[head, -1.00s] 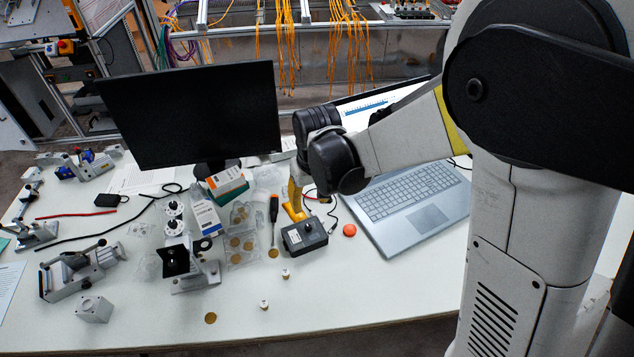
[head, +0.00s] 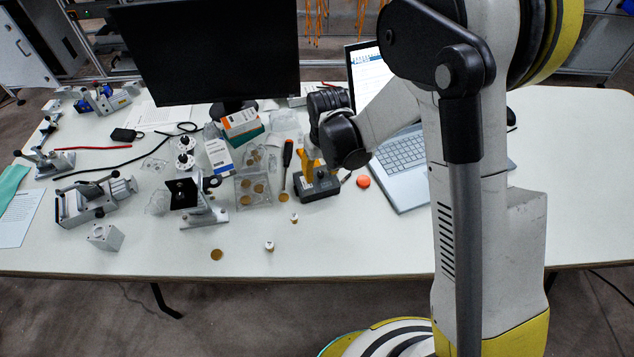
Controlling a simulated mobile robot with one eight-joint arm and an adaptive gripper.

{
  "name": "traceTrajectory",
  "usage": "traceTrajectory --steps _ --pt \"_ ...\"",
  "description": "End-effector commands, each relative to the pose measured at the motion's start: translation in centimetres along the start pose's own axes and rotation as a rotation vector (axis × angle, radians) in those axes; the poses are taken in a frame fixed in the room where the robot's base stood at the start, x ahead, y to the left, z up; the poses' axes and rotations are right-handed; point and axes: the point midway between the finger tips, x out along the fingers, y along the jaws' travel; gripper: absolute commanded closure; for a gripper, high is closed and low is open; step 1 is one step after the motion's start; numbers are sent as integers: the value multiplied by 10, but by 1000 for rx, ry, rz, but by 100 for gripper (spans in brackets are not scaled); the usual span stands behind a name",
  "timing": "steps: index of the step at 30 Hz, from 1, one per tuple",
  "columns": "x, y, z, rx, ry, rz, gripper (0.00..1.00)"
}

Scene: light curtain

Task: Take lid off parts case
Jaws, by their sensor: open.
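A clear plastic case (head: 243,201) with several gold discs in it lies on the table, left of a screwdriver, in the head view. It looks most like the parts case. I cannot tell where its lid ends or how it sits. My wrist partly hides the fingers, and I see nothing held.
A screwdriver (head: 287,166) lies between the case and my gripper. Left of the case is a metal fixture (head: 206,213); behind it are small cartons (head: 219,157) and a monitor (head: 205,50). A laptop (head: 408,198) is at right. The table's front is mostly clear.

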Motion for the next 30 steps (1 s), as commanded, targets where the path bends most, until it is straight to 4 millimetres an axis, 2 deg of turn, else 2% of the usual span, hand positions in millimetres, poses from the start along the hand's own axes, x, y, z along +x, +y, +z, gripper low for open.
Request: traceTrajectory --steps 2,8,12,13,25,30 --pt "9 0 0 0 0 0 57" --pt "8 0 0 0 0 0 57" --pt "8 0 0 0 0 0 98" --pt "8 0 0 0 0 0 100" --pt "7 0 0 0 0 0 100" --pt "-4 0 -1 0 0 0 100"
